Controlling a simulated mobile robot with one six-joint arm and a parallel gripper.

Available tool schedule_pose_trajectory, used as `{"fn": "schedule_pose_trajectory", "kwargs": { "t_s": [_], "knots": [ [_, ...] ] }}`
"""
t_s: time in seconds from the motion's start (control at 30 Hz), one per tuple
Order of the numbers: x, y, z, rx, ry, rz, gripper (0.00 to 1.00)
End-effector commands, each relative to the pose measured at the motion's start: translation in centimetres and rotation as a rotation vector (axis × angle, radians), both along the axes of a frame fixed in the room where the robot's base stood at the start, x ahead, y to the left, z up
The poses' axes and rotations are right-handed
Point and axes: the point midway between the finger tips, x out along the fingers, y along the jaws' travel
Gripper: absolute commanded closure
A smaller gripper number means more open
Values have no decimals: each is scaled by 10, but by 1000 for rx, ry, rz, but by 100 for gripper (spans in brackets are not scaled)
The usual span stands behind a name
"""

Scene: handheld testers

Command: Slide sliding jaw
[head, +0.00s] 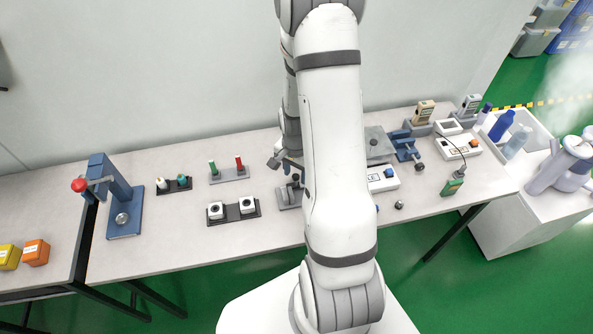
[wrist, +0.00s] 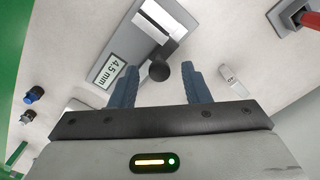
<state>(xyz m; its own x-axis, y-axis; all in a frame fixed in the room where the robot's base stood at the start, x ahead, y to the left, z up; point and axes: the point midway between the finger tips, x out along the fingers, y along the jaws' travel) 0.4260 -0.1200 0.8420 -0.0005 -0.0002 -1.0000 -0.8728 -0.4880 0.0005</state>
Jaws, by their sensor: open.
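In the wrist view, a grey measuring device (wrist: 137,32) with a metal slide (wrist: 163,22) lies below my gripper (wrist: 160,70). A round black knob (wrist: 159,71) sits at the near end of the slide; I take this to be the sliding jaw's handle. My gripper is open, with one blue-grey finger on each side of the knob. I cannot tell how high the fingertips are above it. In the head view, the device (head: 290,196) stands just below my gripper (head: 285,165), partly hidden by my arm.
A small light metal piece (wrist: 232,80) lies right of the fingers. In the head view, a twin-socket block (head: 233,211) and a rack with green and red handles (head: 230,175) stand left. A blue press (head: 125,220) is farther left. A blue clamp (head: 405,146) stands right.

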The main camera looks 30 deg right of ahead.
Motion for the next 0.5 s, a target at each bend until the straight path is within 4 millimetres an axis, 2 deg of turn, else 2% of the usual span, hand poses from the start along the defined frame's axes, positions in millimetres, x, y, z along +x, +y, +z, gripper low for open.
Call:
{"fn": "schedule_pose_trajectory", "kwargs": {
  "t_s": [0.13, 0.5],
  "knots": [
    [0, 0, 0, 0, 0, -1, 57],
    [0, -1, 0, 0, 0, -1, 88]
  ]
}}
